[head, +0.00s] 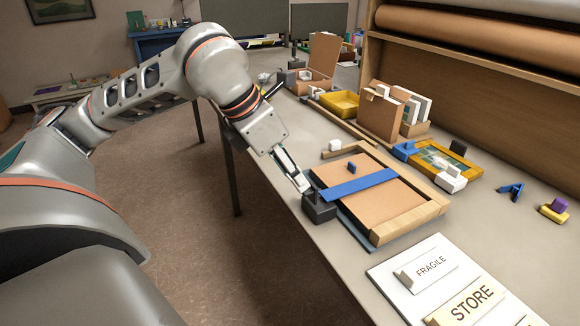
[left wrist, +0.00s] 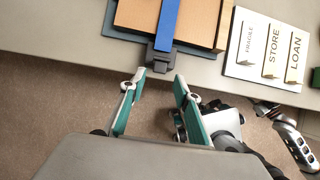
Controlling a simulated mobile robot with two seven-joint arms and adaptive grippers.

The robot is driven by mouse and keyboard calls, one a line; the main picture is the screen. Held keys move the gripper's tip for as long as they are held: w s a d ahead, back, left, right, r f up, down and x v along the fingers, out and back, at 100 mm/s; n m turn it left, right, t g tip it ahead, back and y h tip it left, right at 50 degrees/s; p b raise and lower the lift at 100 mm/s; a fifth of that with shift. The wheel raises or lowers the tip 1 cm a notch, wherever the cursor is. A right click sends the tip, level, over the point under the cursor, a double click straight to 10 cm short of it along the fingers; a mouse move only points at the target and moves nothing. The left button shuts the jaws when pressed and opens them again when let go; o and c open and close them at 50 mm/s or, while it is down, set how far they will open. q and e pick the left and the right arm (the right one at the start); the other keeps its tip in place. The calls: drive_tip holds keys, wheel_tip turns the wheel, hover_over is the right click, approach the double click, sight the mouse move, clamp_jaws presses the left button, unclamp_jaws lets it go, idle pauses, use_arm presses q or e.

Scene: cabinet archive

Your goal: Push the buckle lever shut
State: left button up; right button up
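The dark buckle (head: 319,209) sits at the table's front edge, at the near end of a blue strap (head: 360,184) that lies across a flat tan board or folder (head: 385,212). The buckle also shows in the left wrist view (left wrist: 160,62). Its lever is the same dark colour, and I cannot tell its exact angle. My left gripper (head: 302,185) is right at the buckle in the head view. In the left wrist view its two fingers (left wrist: 160,80) are apart, with nothing between them, and the buckle lies just beyond the tips. I cannot tell whether a finger touches it.
A yellow frame (head: 440,160), small blocks, a yellow tray (head: 340,103) and a cardboard file box (head: 381,112) stand farther back. Open floor lies left of the table edge.

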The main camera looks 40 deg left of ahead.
sight(308, 195)
use_arm(q)
drive_tip(key=b+x, duration=0.2)
drive_tip(key=x, duration=0.2)
drive_tip(key=shift+f, duration=0.2)
drive_tip(key=shift+w+d+f, duration=0.1)
drive_tip(key=shift+w+f, duration=0.1)
drive_tip(key=shift+w, duration=0.05)
use_arm(e)
drive_tip(key=shift+w+d+f, duration=0.4)
drive_tip(key=shift+w+f, duration=0.1)
drive_tip(key=shift+f, duration=0.15)
use_arm(q)
drive_tip(key=c, duration=0.6)
use_arm(e)
drive_tip(key=shift+s+f, duration=0.1)
drive_tip(key=shift+s, duration=0.05)
